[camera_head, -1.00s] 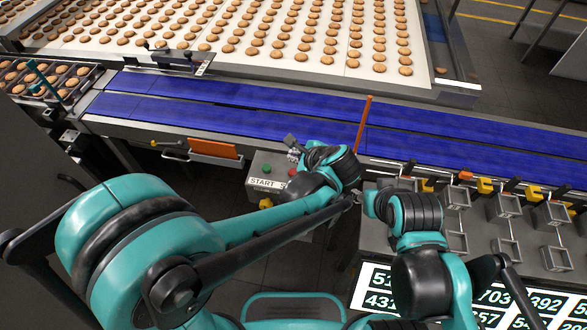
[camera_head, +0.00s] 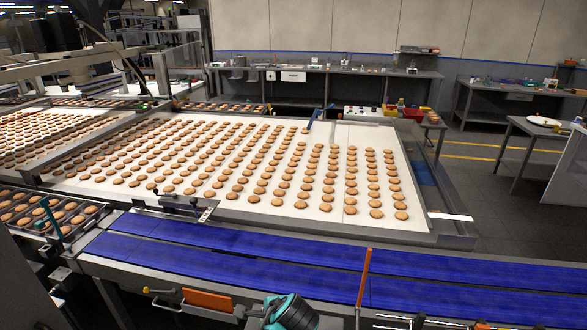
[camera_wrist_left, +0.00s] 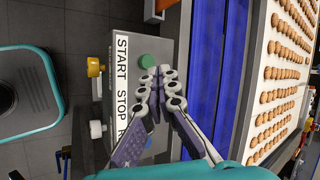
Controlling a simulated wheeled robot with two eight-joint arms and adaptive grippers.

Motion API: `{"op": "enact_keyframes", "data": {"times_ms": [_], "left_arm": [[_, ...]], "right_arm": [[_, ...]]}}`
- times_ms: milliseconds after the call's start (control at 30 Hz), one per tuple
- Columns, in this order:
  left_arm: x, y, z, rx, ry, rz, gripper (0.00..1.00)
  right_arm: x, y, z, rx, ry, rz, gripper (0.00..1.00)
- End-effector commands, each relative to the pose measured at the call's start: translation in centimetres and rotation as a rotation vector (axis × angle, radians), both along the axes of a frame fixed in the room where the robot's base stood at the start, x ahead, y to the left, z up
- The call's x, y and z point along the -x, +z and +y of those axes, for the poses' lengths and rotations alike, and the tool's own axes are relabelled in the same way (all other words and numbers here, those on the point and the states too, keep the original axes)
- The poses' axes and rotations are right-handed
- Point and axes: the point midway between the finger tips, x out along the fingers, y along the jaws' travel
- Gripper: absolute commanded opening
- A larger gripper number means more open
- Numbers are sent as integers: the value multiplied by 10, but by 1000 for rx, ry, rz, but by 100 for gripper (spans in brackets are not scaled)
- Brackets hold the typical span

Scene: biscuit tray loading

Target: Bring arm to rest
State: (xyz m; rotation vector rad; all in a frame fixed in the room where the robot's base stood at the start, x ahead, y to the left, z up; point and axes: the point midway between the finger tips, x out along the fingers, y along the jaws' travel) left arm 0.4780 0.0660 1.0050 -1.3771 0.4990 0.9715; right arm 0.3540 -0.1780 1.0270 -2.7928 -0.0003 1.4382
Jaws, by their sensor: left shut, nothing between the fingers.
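My left gripper (camera_wrist_left: 160,75) is shut and empty in the left wrist view. Its fingertips are over the grey control box (camera_wrist_left: 125,28), beside the green button (camera_wrist_left: 150,61) and the START STOP label (camera_wrist_left: 122,75). I cannot tell whether the fingers touch the box; they hide part of its face. In the head view only a teal and black part of my arm shows at the bottom edge, and no gripper is visible there. My right gripper is in neither view.
An orange panel (camera_head: 208,300) is below the conveyor. Work tables (camera_head: 330,70) stand at the back.

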Motion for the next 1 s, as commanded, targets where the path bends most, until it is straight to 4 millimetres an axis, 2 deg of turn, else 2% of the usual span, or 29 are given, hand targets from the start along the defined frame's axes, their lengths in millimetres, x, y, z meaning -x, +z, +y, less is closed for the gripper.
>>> {"op": "enact_keyframes", "data": {"times_ms": [33, 100, 300, 400, 500, 633, 1000], "left_arm": [[12, 5, 22, 91, 96, -12, 0], [28, 11, 42, 223, 228, -34, 0], [76, 20, 86, 596, 617, -111, 0], [96, 22, 99, 762, 794, -154, 0], [111, 22, 107, 893, 932, -188, 0], [121, 23, 111, 995, 1039, -218, 0], [123, 23, 112, 1030, 1073, -226, 0]], "right_arm": [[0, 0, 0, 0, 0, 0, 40], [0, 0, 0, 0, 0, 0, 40], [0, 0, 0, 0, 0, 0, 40], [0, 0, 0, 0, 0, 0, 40], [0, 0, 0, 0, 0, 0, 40], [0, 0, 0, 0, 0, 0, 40], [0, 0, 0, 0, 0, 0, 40]]}}
